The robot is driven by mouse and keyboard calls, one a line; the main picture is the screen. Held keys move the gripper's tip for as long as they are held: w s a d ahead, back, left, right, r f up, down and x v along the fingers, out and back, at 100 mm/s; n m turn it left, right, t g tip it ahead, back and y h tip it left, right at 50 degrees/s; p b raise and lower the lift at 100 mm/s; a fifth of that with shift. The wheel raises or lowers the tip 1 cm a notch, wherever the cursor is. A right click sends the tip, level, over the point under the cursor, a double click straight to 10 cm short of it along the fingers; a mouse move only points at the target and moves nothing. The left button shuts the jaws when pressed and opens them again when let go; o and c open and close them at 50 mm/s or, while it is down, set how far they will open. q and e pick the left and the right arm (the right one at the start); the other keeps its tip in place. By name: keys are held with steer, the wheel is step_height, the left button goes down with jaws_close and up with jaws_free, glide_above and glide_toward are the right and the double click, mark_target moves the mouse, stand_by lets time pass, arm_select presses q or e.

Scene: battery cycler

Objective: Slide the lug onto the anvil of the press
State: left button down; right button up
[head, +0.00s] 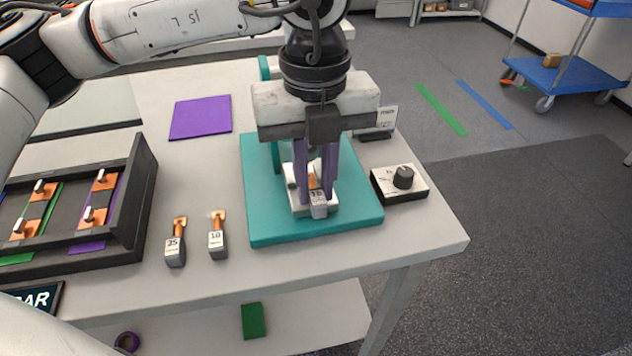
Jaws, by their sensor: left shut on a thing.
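My left gripper (316,193) points down over the teal press base (270,232), its purple fingers shut on a lug (319,211) with a grey labelled body and an orange-copper end. The lug is at a light grey block on the base that looks like the anvil (297,208). My fingers partly hide the contact, so I cannot tell whether the lug is on the anvil or just above it. My arm hides most of the press behind. Two loose lugs, marked 35 (176,243) and 10 (218,236), lie left of the press. My right gripper is out of view.
A dark tray (142,215) with copper pieces and white pegs stands at the left. A purple mat (201,117) lies at the back. A box with a black knob (403,178) stands right of the press.

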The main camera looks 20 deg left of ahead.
mark_target(314, 188)
arm_select(q)
steer(key=shift+w+a, duration=0.25)
steer(key=shift+w, duration=0.15)
stand_by(0.4)
steer(key=shift+f+b, duration=0.25)
steer(key=shift+b, duration=0.45)
stand_by(0.6)
steer(key=c, duration=1.1)
jaws_free()
steer(key=shift+r, duration=0.1)
steer(key=shift+r+p, duration=1.55)
steer(key=shift+r, duration=0.9)
